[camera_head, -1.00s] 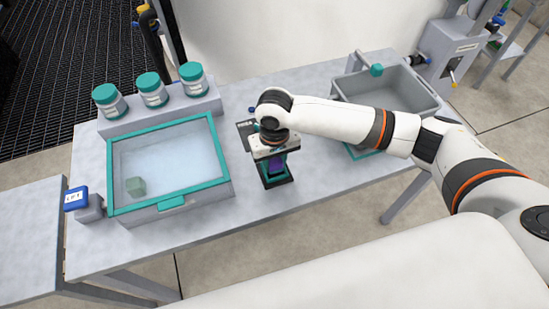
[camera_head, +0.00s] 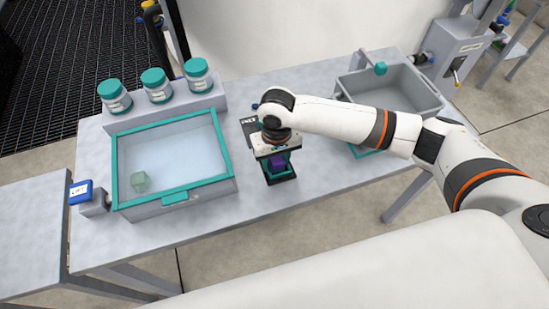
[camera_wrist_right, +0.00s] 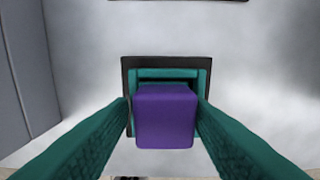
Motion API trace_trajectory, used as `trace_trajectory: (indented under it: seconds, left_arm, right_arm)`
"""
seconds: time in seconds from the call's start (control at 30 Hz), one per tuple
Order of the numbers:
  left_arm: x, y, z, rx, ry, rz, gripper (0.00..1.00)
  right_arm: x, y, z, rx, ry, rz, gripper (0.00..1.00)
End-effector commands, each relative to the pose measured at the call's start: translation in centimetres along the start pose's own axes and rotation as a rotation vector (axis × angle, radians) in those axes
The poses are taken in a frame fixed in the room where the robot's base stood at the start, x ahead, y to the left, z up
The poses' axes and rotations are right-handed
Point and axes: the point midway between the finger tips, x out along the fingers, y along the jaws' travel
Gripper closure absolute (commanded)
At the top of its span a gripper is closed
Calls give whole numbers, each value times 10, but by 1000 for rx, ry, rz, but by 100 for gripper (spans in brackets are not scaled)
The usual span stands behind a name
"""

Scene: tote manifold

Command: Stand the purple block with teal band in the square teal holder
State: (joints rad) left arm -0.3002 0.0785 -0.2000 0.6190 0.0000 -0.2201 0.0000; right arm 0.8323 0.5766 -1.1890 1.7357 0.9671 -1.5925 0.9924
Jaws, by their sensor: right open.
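The purple block (camera_wrist_right: 165,118) is upright in the right wrist view, between the two teal fingers of my right gripper (camera_wrist_right: 164,102). My right gripper (camera_head: 278,157) is open, with a finger on each side of the block. Whether the fingers touch it is hard to tell. My left gripper is not in view.
A teal-rimmed clear-topped box (camera_head: 225,150) with a pale green cube (camera_head: 140,182) lies left of the holder. Several teal-lidded jars (camera_head: 156,86) stand behind it. A grey tote (camera_head: 425,100) stands at the right. The table (camera_head: 235,222) in front is clear.

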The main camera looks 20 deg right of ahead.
Motion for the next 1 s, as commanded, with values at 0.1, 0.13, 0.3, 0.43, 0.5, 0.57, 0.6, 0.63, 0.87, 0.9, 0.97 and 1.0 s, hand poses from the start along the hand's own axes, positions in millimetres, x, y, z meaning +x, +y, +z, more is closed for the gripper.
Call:
trace_trajectory:
  seconds: [0.1,0.13,0.3,0.43,0.5,0.57,0.6,0.63,0.87,0.9,0.97,1.0]
  left_arm:
    - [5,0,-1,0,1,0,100]
    - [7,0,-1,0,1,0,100]
    - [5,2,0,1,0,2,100]
    - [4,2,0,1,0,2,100]
    - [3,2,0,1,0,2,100]
    - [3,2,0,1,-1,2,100]
    - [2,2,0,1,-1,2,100]
    - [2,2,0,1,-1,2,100]
    - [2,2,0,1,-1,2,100]
    - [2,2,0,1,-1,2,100]
    - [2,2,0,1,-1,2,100]
    - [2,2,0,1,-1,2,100]
  right_arm:
    - [2,-8,-2,8,10,-21,46]
    - [-2,-8,-1,8,9,-20,46]
    - [-36,-5,0,6,5,-12,46]
    - [-68,-3,0,5,2,-8,46]
    - [-84,-2,0,4,2,-8,46]
    - [-96,-2,1,4,2,-6,46]
    - [-103,-2,0,3,2,-7,46]
    - [-108,-1,0,2,2,-6,46]
    - [-129,-1,0,4,4,-6,46]
    - [-130,-1,0,4,4,-6,46]
    - [-131,-1,0,4,4,-6,46]
    - [-131,-1,0,4,4,-6,46]
